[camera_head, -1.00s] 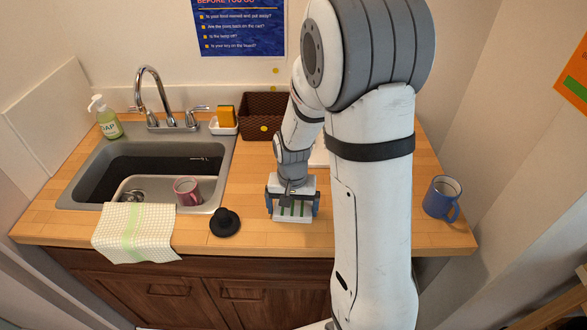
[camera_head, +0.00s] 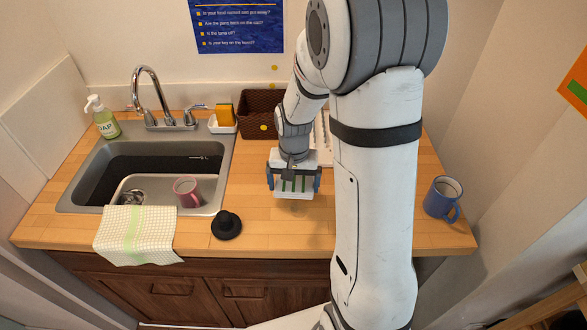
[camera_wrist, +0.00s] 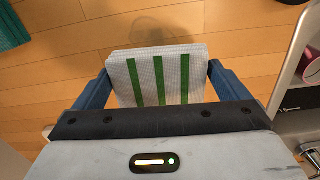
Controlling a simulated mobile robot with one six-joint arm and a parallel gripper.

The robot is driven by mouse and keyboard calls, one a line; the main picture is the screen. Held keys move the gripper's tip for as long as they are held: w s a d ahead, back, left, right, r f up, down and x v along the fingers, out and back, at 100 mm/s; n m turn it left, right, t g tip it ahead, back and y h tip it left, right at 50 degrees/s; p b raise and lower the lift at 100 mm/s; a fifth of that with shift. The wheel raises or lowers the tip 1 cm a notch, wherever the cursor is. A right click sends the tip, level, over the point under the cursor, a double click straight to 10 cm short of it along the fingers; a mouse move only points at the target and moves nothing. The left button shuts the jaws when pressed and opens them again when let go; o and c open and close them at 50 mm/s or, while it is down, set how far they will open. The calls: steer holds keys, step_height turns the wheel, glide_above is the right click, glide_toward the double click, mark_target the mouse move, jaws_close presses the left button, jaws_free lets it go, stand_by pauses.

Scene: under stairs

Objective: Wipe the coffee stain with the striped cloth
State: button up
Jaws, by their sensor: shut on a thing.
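The striped cloth (camera_head: 294,188) is a white folded pad with green stripes, held in my gripper (camera_head: 293,183) over the wooden counter. In the wrist view, the cloth (camera_wrist: 160,75) sits between the two blue fingers of my gripper (camera_wrist: 158,85), which are shut on it. A faint darker patch (camera_wrist: 152,24) shows on the wood just beyond the cloth's edge in the wrist view; it may be the coffee stain or a shadow. In the head view a faint mark (camera_head: 295,209) lies just in front of the cloth. I cannot tell whether the cloth touches the wood.
The sink (camera_head: 222,165) with a pink mug (camera_head: 186,191) is to the left. A checked towel (camera_head: 135,236) hangs over the front edge. A black stopper-like object (camera_head: 227,226) stands nearby. A basket (camera_head: 258,118) is behind; a blue mug (camera_head: 442,198) is at right. Counter right of my arm is mostly clear.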

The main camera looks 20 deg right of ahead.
steer(key=shift+r+p, duration=0.9)
steer(key=shift+r, duration=0.8)
steer(key=shift+s, duration=0.1)
